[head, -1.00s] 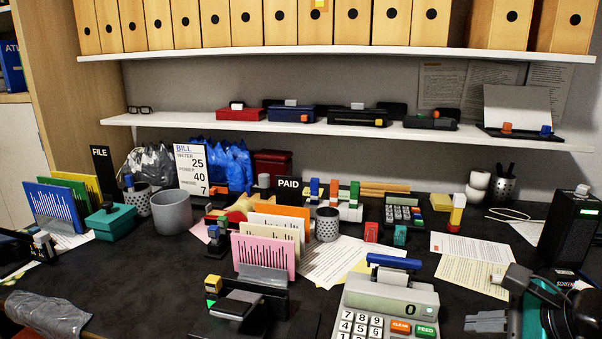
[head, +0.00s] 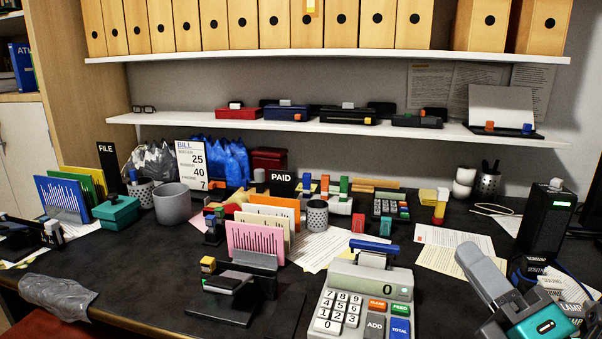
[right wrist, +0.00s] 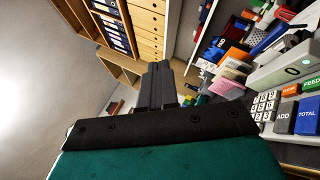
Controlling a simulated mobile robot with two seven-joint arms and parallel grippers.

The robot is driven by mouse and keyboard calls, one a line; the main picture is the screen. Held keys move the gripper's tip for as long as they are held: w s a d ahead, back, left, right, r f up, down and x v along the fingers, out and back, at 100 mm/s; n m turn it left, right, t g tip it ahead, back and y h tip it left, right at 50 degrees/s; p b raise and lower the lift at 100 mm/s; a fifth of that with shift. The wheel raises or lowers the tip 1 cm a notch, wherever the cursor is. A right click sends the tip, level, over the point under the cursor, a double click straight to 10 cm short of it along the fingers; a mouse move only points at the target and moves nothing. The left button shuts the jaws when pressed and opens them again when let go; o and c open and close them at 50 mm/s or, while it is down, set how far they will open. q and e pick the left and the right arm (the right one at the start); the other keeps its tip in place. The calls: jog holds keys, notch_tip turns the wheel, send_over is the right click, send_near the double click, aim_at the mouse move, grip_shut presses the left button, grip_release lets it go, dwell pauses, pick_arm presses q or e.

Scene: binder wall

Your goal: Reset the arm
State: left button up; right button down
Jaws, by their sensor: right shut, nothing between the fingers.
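My right gripper (head: 476,264) is at the lower right of the head view, right of the adding machine (head: 362,293). Its grey fingers are together, point up and to the left, and hold nothing. Its teal body (head: 541,325) is cut by the bottom edge. In the right wrist view the dark fingers (right wrist: 157,72) are closed, with the shelves behind them and no object between them. My left gripper is not in view.
The black desk holds a bill sign (head: 191,166), a grey cup (head: 171,205), envelopes in a holder (head: 255,240) and a black stamping device (head: 234,285). A dark box with a green display (head: 547,218) stands behind my right gripper. Shelves line the wall.

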jog(key=s+d+f+m+g+h, duration=0.1)
jog(key=d+f+m+g+h, duration=0.25)
jog(key=f+m+h, duration=0.4)
jog(key=s+d+f+m+g+h, duration=0.25)
jog(key=d+f+m+h, duration=0.2)
jog(key=f+m, duration=0.55)
jog(key=s+a+f+m+g+y, duration=0.4)
jog(key=s+a+f+m+g, duration=0.4)
jog(key=s+f+g, duration=0.5)
jog(key=w+a+f+n+t+y, duration=0.1)
jog(key=w+a+f+t+y, duration=0.25)
jog(key=w+a+t, duration=0.45)
pick_arm(q)
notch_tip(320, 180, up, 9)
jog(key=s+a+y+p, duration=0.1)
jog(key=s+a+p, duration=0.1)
jog(key=p, duration=1.1)
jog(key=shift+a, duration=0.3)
pick_arm(e)
jog(key=s+d+r+h, duration=0.1)
jog(key=d+r, duration=0.3)
jog(key=r, duration=0.5)
jog(key=shift+s+d+t, duration=0.2)
jog(key=shift+s+t, duration=0.05)
jog(key=shift+t, duration=0.15)
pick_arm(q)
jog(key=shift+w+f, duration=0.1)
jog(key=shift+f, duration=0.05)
pick_arm(e)
jog(key=shift+h, duration=0.25)
